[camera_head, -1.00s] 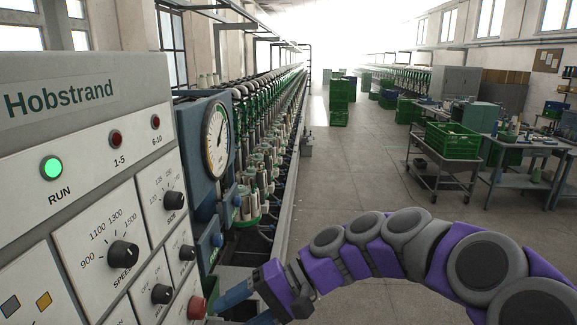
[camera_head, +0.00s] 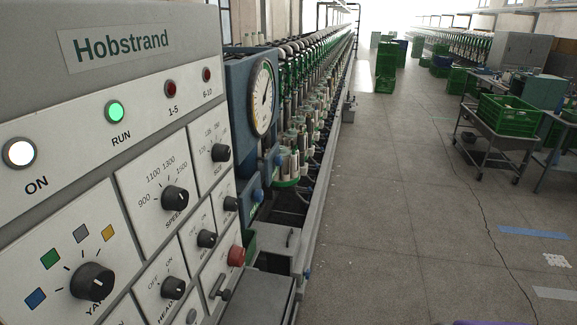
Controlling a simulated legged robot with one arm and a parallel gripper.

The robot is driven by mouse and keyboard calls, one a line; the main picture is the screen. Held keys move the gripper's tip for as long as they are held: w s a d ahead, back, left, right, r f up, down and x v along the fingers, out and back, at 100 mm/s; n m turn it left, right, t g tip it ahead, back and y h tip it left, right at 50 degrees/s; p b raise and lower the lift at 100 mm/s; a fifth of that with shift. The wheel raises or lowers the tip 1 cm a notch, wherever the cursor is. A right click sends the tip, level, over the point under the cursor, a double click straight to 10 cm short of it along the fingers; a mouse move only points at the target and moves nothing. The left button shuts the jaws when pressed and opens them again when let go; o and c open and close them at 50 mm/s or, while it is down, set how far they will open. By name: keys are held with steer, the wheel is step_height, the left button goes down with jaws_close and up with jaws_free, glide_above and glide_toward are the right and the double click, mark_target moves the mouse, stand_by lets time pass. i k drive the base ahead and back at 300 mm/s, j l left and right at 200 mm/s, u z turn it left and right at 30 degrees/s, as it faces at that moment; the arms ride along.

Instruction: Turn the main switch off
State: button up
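The grey Hobstrand control panel (camera_head: 110,70) fills the left side. I cannot tell which control is the main switch; no label for it is readable. The white ON lamp (camera_head: 19,153) and green RUN lamp (camera_head: 116,112) are lit. A black OFF/ON knob (camera_head: 172,288), partly labelled HEAD, is low on the panel. A red button (camera_head: 236,256) sits at its right edge, with a dark lever-like part (camera_head: 219,293) below it. The panel's lower part is cut off by the frame. My gripper is out of view; only a purple sliver of my arm shows at the bottom edge.
A speed knob (camera_head: 175,198) and a yarn knob (camera_head: 92,281) are on the panel. A pressure gauge (camera_head: 262,97) stands just behind it.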

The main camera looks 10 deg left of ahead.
mark_target(237, 254)
steer(key=u, duration=1.2)
